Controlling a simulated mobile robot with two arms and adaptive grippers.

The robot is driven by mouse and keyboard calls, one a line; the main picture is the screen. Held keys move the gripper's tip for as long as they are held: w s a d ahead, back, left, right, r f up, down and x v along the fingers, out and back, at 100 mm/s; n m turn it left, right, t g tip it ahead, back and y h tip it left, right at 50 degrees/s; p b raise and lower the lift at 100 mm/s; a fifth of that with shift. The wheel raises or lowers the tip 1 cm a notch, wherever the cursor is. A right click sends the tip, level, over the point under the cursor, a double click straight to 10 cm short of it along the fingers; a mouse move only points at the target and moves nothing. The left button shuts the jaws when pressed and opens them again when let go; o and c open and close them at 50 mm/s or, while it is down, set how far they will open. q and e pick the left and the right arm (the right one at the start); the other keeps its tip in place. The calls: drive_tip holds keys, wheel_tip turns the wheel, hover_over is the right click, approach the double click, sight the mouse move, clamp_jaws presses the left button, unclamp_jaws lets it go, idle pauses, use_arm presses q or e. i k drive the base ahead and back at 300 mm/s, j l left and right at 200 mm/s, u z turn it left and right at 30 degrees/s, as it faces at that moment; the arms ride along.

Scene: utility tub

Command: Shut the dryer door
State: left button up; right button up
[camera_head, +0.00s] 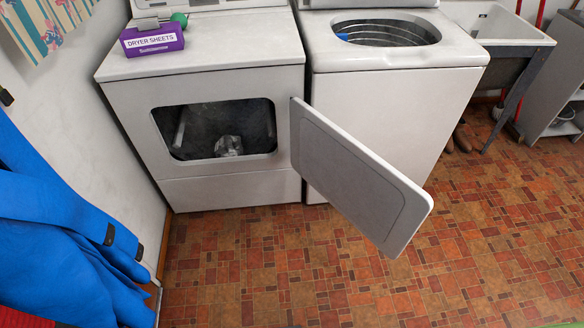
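The white dryer (235,80) stands at the left of the head view, with its dark drum opening (195,130) exposed. Its white door (355,175) is wide open. It is joined at the right side of the opening and sticks out forward and to the right, in front of the washer. A pale crumpled item (228,145) sits inside the opening. Neither of my grippers is in view.
A white top-load washer (400,110) stands right of the dryer, its tub open on top. A purple dryer sheets box (152,40) sits on the dryer. Blue fabric-like material (60,240) fills the lower left. A utility sink (510,25) is at back right. The tiled floor (260,265) in front is clear.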

sight(386, 207)
drive_tip(key=l+u, duration=0.4)
drive_tip(key=l, duration=0.15)
drive_tip(key=l+u, duration=0.4)
drive_tip(key=l, duration=0.15)
drive_tip(key=l+u, duration=0.35)
drive_tip(key=l, duration=0.15)
drive_tip(key=k+l+u, duration=0.2)
drive_tip(key=l+u, duration=0.2)
drive_tip(key=k+l, duration=0.15)
drive_tip(key=l, duration=0.25)
drive_tip(key=k+l, duration=0.15)
drive_tip(key=l, duration=0.25)
drive_tip(key=k+l, duration=0.2)
drive_tip(key=l, duration=0.15)
drive_tip(key=k+l+u, duration=0.1)
drive_tip(key=l, duration=0.3)
drive_tip(key=k+l, duration=0.2)
drive_tip(key=l, duration=0.2)
drive_tip(key=k, duration=0.6)
